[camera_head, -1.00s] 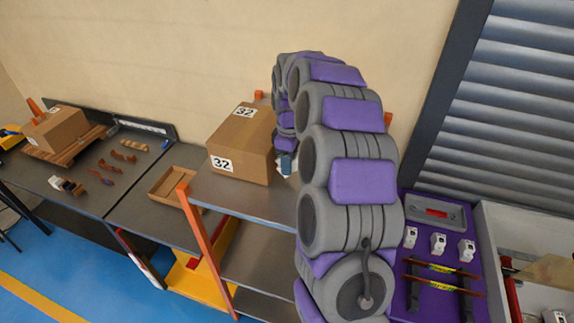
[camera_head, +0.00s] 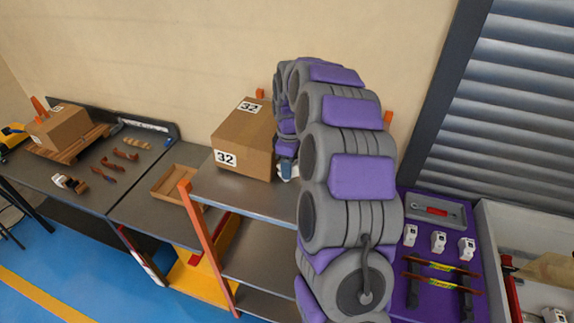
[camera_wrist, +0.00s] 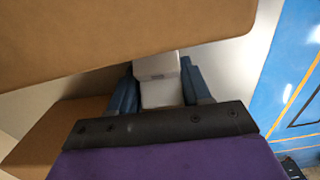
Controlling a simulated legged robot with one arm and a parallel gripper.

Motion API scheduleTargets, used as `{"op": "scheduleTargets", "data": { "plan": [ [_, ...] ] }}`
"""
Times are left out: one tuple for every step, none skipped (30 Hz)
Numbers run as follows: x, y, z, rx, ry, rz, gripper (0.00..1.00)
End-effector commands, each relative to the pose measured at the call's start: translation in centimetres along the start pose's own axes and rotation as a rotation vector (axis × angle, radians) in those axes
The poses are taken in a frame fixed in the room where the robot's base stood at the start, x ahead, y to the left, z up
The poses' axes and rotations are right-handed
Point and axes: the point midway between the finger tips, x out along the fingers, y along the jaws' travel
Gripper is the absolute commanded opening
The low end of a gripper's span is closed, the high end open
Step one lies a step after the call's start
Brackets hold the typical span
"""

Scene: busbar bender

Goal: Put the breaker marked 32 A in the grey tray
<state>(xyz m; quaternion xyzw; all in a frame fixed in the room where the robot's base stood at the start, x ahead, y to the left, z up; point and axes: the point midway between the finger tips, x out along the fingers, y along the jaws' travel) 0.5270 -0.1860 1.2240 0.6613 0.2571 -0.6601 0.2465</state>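My gripper (camera_wrist: 160,90) has its blue fingers on either side of a white block that looks like a breaker (camera_wrist: 159,90); they appear to touch it. No marking on it can be read. In the head view my gripper (camera_head: 286,172) is low behind the arm, just right of the cardboard box marked 32, over the shelf, and partly hidden. Several white breakers (camera_head: 438,242) stand on the purple board at right; their ratings are too small to read. A shallow grey tray-like piece (camera_head: 453,217) with something red in it lies behind them. I cannot tell whether it is the named tray.
The cardboard box (camera_head: 231,135) marked 32 stands close beside my gripper and fills the top of the wrist view. Orange shelf posts (camera_head: 203,240) rise nearby. An open carton (camera_head: 168,195) lies on the left bench. A pale bin (camera_head: 488,222) stands at far right.

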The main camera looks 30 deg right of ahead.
Motion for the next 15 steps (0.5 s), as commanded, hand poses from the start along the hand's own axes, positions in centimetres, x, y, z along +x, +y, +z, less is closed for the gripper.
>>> {"op": "scheduleTargets", "data": {
  "plan": [
    [0.51, -0.13, 0.16, 0.001, -0.008, -0.007, 0.53],
    [0.53, -0.16, 0.14, 0.001, -0.008, -0.008, 0.56],
    [0.55, -0.20, 0.12, 0.001, -0.009, -0.008, 0.60],
    [0.58, -0.22, 0.11, 0.001, -0.009, -0.008, 0.62],
    [0.61, -0.24, 0.10, 0.001, -0.010, -0.009, 0.65],
    [0.64, -0.27, 0.10, 0.000, -0.010, -0.010, 0.68],
    [0.66, -0.28, 0.09, 0.000, -0.011, -0.010, 0.68],
    [0.69, -0.30, 0.10, 0.000, -0.011, -0.011, 0.68],
    [0.72, -0.32, 0.10, 0.000, -0.012, -0.012, 0.68],
    [0.75, -0.34, 0.11, 0.000, -0.012, -0.012, 0.68],
    [0.76, -0.35, 0.10, 0.000, -0.012, -0.013, 0.68],
    [0.78, -0.37, 0.10, 0.000, -0.013, -0.014, 0.68],
    [0.75, -0.37, 0.09, 0.000, -0.013, -0.014, 0.68],
    [0.68, -0.39, 0.08, -0.001, -0.013, -0.014, 0.68],
    [0.48, -0.39, 0.05, -0.001, -0.013, -0.014, 0.68]
  ]
}}
